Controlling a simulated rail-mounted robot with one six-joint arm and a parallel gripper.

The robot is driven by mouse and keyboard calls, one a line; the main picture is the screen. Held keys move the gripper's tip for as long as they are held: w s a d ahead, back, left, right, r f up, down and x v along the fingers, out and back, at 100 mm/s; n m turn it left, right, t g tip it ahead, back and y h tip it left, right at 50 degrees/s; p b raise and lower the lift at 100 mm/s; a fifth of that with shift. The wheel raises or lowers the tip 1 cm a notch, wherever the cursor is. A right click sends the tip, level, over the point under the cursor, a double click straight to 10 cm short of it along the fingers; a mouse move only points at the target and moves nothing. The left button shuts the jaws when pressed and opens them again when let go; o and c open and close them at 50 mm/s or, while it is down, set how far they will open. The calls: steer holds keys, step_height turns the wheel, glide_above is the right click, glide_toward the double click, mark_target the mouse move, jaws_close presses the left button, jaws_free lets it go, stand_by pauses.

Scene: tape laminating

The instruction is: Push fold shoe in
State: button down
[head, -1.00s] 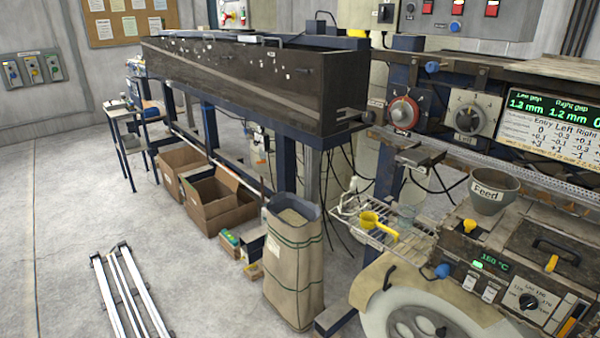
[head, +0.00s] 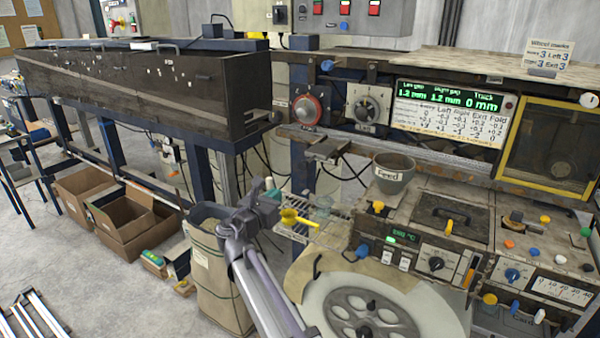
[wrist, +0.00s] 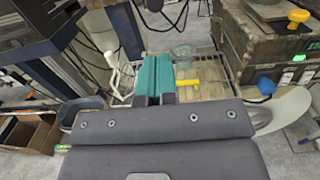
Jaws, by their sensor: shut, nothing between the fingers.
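My gripper (head: 269,184) is at the middle of the head view, with its grey arm rising from below. In the wrist view, its teal fingers (wrist: 154,76) are together with nothing between them. It is in front of the wire shelf, apart from the machine front. No part is labelled as the fold shoe. A small grey metal block (head: 325,150) juts out below the red dial (head: 306,109) and may be it; I cannot tell. The gripper is to the left of and below this block in the head view. The display (head: 447,110) has a Fold column.
The wire shelf (head: 297,227) holds a yellow scoop (head: 298,218) and a clear cup. The Feed cup (head: 391,174) stands on the heater box at right. Cables hang behind the gripper. A paper sack (head: 218,280) and cardboard boxes (head: 125,218) stand on the floor at left.

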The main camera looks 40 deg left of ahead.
mark_target(304, 169)
steer(key=w, duration=0.4)
steer(key=w+a, duration=0.1)
steer(key=w, duration=0.4)
steer(key=w+a, duration=0.1)
steer(key=w, duration=0.3)
steer(key=shift+w+a+r, duration=0.2)
steer(key=shift+w+r, duration=0.1)
steer(key=shift+w, duration=0.1)
